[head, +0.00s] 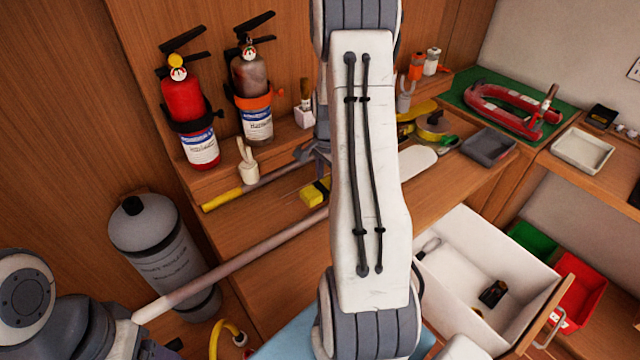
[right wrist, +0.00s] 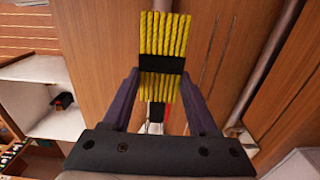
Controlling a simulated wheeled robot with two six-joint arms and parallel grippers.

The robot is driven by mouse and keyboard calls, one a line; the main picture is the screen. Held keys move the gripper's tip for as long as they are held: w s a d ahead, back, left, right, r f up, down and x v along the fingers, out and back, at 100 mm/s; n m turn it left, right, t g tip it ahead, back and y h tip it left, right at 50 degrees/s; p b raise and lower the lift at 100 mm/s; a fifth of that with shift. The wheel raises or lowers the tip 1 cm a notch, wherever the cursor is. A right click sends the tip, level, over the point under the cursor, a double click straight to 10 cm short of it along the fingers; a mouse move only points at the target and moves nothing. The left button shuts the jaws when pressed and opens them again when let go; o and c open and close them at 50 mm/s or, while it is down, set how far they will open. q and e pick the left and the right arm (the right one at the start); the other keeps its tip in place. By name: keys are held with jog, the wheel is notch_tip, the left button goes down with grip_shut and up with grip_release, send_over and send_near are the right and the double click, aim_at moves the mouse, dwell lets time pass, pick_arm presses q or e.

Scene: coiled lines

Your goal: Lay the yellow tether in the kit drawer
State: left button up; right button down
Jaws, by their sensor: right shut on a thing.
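The yellow tether (right wrist: 160,35) is a flat bundle of yellow strands with a black band around its middle. In the right wrist view it stands between the two fingers of my right gripper (right wrist: 160,75), which is shut on it. In the head view the tether (head: 316,191) shows beside my right arm, over the wooden bench, and the arm hides much of the gripper. The kit drawer (head: 478,247) stands open at the lower right, with a white inside and a wooden front. It also shows in the right wrist view (right wrist: 38,75). My left gripper is not visible.
In the drawer lie a metal clip (head: 428,246) and a small black item (head: 493,293); much of its floor is bare. A long pole (head: 240,255) crosses before the bench. Fire extinguishers (head: 190,115) stand at the back left. A red bin (head: 583,295) sits right of the drawer.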

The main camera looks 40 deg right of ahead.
jog(key=p, duration=0.2)
send_over(298, 208)
notch_tip(298, 208, down, 5)
jog(key=shift+f, duration=0.1)
notch_tip(298, 208, down, 3)
jog(key=shift+a+r+p, duration=0.1)
jog(key=shift+p, duration=0.8)
jog(key=shift+f, duration=0.55)
jog(key=shift+f, duration=0.1)
jog(key=shift+f, duration=0.15)
jog(key=shift+c, duration=0.9)
grip_release()
